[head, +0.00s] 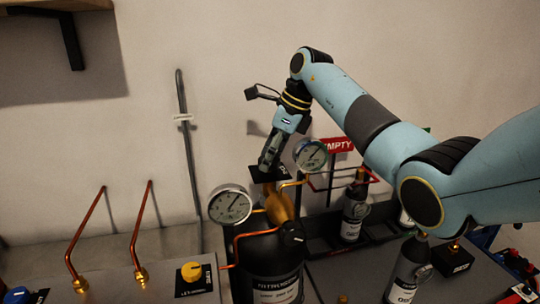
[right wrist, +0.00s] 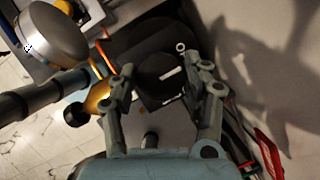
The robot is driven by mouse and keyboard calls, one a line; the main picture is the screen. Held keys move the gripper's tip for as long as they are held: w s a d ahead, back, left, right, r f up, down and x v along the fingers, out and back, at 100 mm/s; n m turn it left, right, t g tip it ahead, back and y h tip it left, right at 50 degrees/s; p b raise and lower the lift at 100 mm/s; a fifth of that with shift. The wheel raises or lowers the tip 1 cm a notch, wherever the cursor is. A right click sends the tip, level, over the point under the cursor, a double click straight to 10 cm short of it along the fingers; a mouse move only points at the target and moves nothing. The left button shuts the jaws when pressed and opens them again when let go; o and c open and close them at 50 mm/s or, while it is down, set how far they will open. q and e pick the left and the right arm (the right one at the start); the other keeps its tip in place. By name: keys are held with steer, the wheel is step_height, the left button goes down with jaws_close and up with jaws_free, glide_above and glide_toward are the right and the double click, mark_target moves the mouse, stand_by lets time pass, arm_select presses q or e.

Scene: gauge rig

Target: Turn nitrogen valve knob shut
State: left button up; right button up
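A black valve part (head: 270,175) sits at the top of the brass, right under my right gripper (head: 266,164), which points down. In the right wrist view, a round black knob (right wrist: 155,76) with a white mark lies between the two fingers of my right gripper (right wrist: 166,72). The fingers are apart, with a gap visible beside the knob. My left gripper is not in view.
Two round gauges, one at left (head: 230,205) and one at right (head: 311,154), flank the valve closely, with copper pipes around. A yellow knob (head: 192,272) is on the left panel. Small dark bottles (head: 354,212) stand at right, near a red EMPTY sign (head: 337,145).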

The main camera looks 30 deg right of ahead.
steer(key=c, duration=0.6)
steer(key=shift+r+m+t+h+p, duration=0.1)
steer(key=shift+m+t+h+p, duration=0.25)
steer(key=shift+m, duration=1.1)
steer(key=shift+m+t+h+p, duration=0.1)
steer(key=shift+m+t+h, duration=0.35)
steer(key=shift+m, duration=1)
steer(key=o, duration=1.2)
steer(key=v, duration=1.2)
steer(key=shift+w+a, duration=0.1)
steer(key=shift+w, duration=0.1)
